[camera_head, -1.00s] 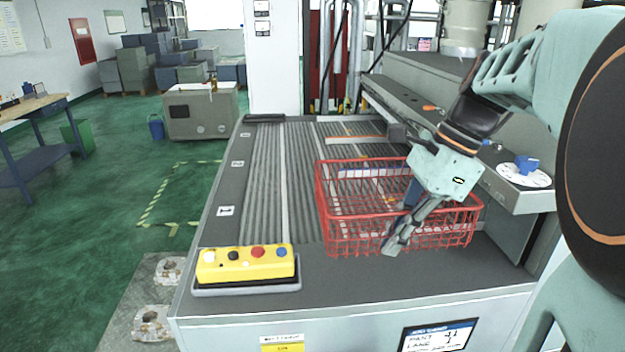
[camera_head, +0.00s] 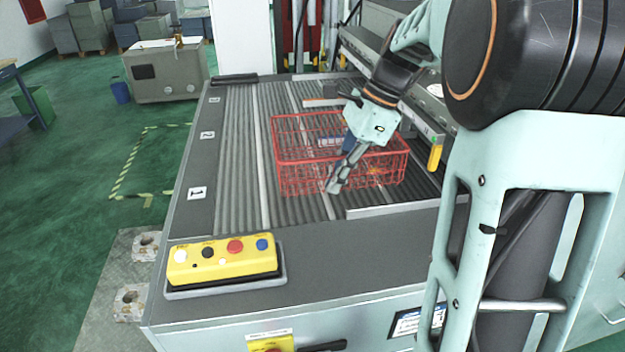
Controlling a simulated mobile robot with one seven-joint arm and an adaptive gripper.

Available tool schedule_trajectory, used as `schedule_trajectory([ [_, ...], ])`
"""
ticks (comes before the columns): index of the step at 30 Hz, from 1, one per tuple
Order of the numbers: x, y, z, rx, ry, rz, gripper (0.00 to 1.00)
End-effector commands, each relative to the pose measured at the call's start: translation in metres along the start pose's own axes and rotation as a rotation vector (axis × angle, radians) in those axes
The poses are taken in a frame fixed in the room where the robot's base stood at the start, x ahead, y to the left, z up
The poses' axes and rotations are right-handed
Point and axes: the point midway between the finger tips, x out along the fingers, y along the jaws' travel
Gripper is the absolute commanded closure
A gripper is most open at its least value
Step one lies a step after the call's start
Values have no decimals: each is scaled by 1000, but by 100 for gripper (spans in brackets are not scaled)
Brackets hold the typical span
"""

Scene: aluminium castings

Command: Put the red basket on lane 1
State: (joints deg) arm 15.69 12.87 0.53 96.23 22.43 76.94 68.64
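The red wire basket (camera_head: 290,160) is upright over the ribbed conveyor bed (camera_head: 240,170), right of its middle. My gripper (camera_head: 334,186) reaches down from the upper right, and its fingers are at the basket's front wall, shut on it as far as I can see. The fingertips partly hide that wall. I cannot tell whether the basket's bottom touches the bed. White markers on the left border read 1 (camera_head: 197,193), nearest the front, then 2 (camera_head: 207,135), with another (camera_head: 214,100) farther back. The basket lies roughly between the levels of markers 1 and 2.
A yellow button box (camera_head: 222,262) stands on the dark front ledge (camera_head: 330,240). A grey rail with a yellow part (camera_head: 435,157) borders the right side. The bed left of the basket is clear.

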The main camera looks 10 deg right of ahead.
Motion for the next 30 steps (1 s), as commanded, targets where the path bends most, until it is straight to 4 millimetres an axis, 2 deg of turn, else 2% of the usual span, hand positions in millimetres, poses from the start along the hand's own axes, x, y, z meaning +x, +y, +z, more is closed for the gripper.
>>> schedule_trajectory([
  [3, 24, -17, -2, -1, -2, 3, 100],
  [9, 47, -35, -6, -1, 0, 0, 100],
  [14, 54, -40, -6, -1, 0, -1, 100],
  [17, 63, -46, -7, -2, -1, 1, 100],
  [22, 86, -44, -18, -1, 0, 1, 100],
  [30, 89, -44, -19, -2, 1, -3, 100],
])
